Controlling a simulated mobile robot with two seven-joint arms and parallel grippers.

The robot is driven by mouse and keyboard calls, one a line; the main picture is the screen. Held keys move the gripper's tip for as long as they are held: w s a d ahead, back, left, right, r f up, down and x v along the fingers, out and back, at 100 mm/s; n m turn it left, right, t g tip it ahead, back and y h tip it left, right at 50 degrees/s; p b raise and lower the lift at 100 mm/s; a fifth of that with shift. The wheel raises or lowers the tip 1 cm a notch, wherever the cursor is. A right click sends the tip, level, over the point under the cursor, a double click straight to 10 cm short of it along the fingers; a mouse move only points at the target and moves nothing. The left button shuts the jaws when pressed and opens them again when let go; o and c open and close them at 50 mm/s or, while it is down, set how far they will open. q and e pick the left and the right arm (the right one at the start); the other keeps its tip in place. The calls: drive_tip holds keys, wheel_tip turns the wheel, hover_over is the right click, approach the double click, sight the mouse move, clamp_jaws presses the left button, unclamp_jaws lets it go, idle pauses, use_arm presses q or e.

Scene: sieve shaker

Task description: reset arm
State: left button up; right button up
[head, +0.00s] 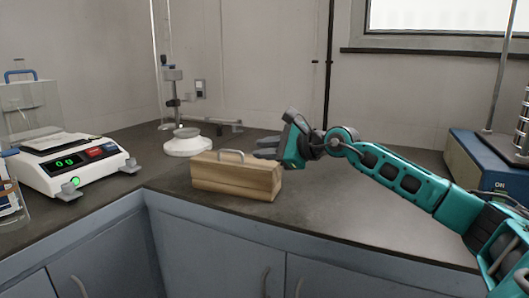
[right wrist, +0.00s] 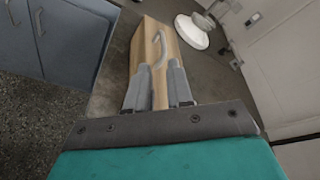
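My right gripper (head: 266,148) comes in from the right in the head view, just past the right end of a wooden block (head: 235,178) with a grey handle on top. In the right wrist view its two grey fingers (right wrist: 159,88) stand apart, and part of the wooden block (right wrist: 146,46) shows between and beyond them. The handle (right wrist: 161,48) is not between the fingertips. I cannot tell whether the fingers touch the block. My left gripper is not in view.
A white balance (head: 75,165) with a lit display stands at the left. A round white stand base (head: 187,145) is behind the block. A blue device (head: 485,165) with a rod is at the right. The counter (head: 340,205) right of the block is clear under my right arm.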

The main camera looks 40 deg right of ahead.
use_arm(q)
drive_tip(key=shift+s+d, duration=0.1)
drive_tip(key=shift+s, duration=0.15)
use_arm(e)
drive_tip(key=shift+s+d+r, duration=0.1)
drive_tip(key=shift+s+r, duration=0.05)
drive_tip(key=shift+s, duration=0.2)
